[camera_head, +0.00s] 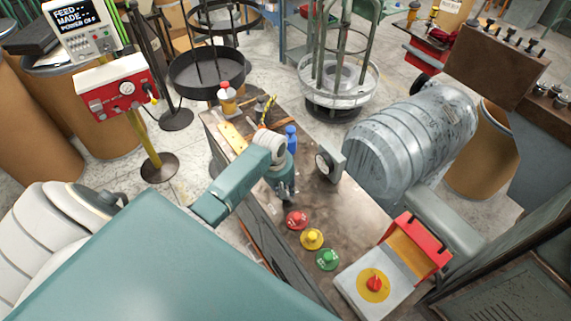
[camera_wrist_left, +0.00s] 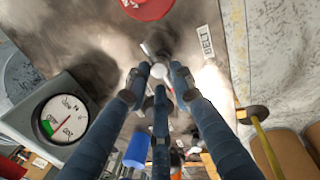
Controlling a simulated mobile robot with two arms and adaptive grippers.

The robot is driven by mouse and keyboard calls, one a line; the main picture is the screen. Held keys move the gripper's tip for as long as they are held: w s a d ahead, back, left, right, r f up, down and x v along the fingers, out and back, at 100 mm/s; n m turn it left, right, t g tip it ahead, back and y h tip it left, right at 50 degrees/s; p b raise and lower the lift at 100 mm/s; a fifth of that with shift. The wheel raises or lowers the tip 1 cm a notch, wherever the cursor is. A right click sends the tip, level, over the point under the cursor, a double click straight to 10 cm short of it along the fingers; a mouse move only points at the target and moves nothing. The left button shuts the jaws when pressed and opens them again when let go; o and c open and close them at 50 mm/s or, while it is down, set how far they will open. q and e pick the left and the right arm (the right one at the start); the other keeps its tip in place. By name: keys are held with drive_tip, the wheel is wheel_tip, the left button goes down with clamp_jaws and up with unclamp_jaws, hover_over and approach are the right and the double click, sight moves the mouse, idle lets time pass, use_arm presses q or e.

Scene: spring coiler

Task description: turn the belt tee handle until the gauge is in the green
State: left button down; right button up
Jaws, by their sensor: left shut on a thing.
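My left gripper (camera_head: 286,192) reaches down over the workbench from the left. In the left wrist view its three blue fingers (camera_wrist_left: 160,82) are closed around a small metal handle (camera_wrist_left: 159,70), which the fingers partly hide. A white label reading BELT (camera_wrist_left: 206,40) lies beside it. The gauge (camera_head: 325,164) stands on the bench just right of the gripper. In the left wrist view the gauge (camera_wrist_left: 66,118) has a white dial, a green band at its lower left and a thin red needle. The needle's exact reading is too small to tell. My right gripper is out of view.
Red (camera_head: 297,220), yellow (camera_head: 312,238) and green (camera_head: 328,260) buttons sit on the bench nearer me. A box with a red stop button (camera_head: 374,284) is at the front right. A blue object (camera_head: 291,137) stands behind the gripper. A large grey drum (camera_head: 405,140) lies right of the gauge.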

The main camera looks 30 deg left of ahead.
use_arm(q)
drive_tip(key=shift+w+a+r, duration=0.15)
idle(0.4)
drive_tip(key=c, duration=1.6)
unclamp_jaws()
drive_tip(key=shift+o, duration=0.7)
wheel_tip(320, 180, up, 12)
drive_tip(key=s, duration=0.2)
drive_tip(key=shift+s+a+f, duration=0.2)
drive_tip(key=shift+s, duration=0.1)
